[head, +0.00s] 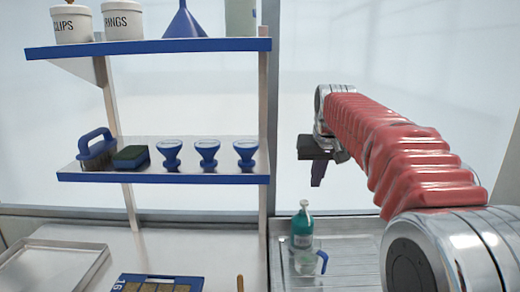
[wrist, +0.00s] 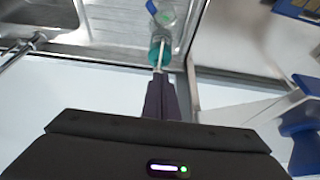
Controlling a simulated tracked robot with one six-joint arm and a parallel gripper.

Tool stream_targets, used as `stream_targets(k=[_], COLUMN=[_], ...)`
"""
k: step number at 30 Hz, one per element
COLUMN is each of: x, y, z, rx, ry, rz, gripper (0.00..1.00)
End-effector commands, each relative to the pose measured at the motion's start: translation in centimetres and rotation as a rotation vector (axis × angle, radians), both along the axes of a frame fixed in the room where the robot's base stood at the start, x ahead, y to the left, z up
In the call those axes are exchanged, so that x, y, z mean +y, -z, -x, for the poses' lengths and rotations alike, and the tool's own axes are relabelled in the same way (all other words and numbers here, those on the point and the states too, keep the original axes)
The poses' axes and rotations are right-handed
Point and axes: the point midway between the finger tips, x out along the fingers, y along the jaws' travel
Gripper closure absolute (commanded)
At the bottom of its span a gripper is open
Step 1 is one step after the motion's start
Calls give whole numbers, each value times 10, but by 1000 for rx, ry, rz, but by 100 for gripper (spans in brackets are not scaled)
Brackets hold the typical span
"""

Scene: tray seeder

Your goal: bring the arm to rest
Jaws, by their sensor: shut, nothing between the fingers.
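My arm reaches in from the right in the head view, its red ribbed sleeve bent over. My gripper (head: 318,173) hangs at its end, pointing down, to the right of the shelf unit and above the draining board. In the wrist view my gripper (wrist: 162,92) has its dark fingers together with nothing between them. Beyond the fingertips is a teal bottle (wrist: 160,50), which stands well below my gripper on the draining board in the head view (head: 302,230).
The blue-edged lower shelf (head: 165,177) holds a brush (head: 97,150), a sponge (head: 131,157) and three blue cups (head: 207,153). The upper shelf (head: 150,47) carries pots and a funnel (head: 184,20). A clear jug (head: 310,262) stands by the bottle. A metal tray (head: 50,265) lies at left.

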Motion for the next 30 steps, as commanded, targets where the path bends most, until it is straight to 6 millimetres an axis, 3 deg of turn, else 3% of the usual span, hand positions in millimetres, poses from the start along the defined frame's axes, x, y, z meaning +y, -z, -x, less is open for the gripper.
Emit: stream_targets(k=[14,30], x=[-1,-1], y=[-2,37], z=[107,229], rx=[-19,-39], ry=[0,0], rz=[0,0], gripper=[100,100])
